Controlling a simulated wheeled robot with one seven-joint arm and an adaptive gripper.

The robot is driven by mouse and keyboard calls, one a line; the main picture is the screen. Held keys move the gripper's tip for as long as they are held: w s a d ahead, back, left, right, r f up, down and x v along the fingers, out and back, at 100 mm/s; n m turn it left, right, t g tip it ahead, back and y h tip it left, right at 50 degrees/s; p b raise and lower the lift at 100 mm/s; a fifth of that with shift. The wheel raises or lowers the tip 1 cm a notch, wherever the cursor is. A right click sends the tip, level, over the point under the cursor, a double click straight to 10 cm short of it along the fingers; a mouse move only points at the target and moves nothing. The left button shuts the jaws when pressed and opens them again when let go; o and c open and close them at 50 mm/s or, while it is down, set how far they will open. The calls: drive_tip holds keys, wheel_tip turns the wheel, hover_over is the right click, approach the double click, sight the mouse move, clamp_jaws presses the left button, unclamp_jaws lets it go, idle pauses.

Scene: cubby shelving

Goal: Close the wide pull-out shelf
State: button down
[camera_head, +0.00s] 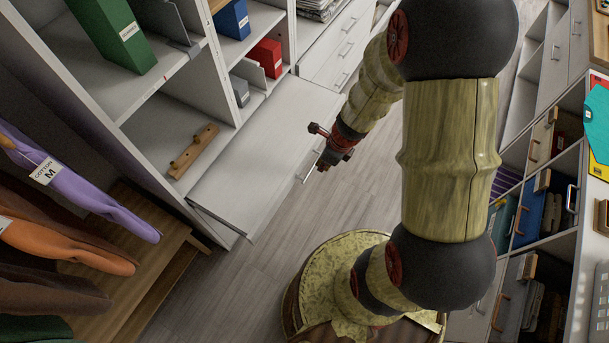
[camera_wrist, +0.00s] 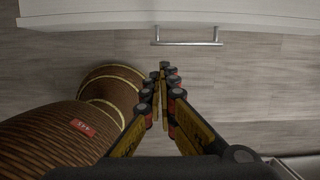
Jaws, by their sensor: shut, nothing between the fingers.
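The wide pull-out shelf (camera_head: 262,150) is a broad white board standing out from the base of the cubby unit in the head view. Its front edge (camera_wrist: 90,18) runs across the top of the wrist view, with a silver bar handle (camera_wrist: 187,43). The handle is partly hidden by my gripper in the head view. My gripper (camera_wrist: 163,72) is shut and empty. Its fingertips appear just short of the handle and a little left of it in the wrist view; I see no contact.
Cubbies above the shelf hold a green binder (camera_head: 118,30), a red box (camera_head: 266,57) and a wooden peg rail (camera_head: 194,150). White drawers (camera_head: 340,48) stand beyond it. Hanging clothes (camera_head: 70,190) are at the left. Drawers and a counter line the right. Bare floor (camera_head: 240,290) lies in front.

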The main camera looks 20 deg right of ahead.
drive_tip(key=b, duration=0.6)
hover_over(305, 178)
drive_tip(key=shift+m, duration=0.3)
drive_tip(key=f, duration=0.6)
drive_tip(key=s+f, duration=0.1)
drive_tip(key=f, duration=0.2)
drive_tip(key=shift+d+f, duration=0.4)
drive_tip(key=shift+w+a+r, duration=0.1)
drive_tip(key=shift+w+a, duration=0.3)
drive_tip(key=shift+w, duration=0.2)
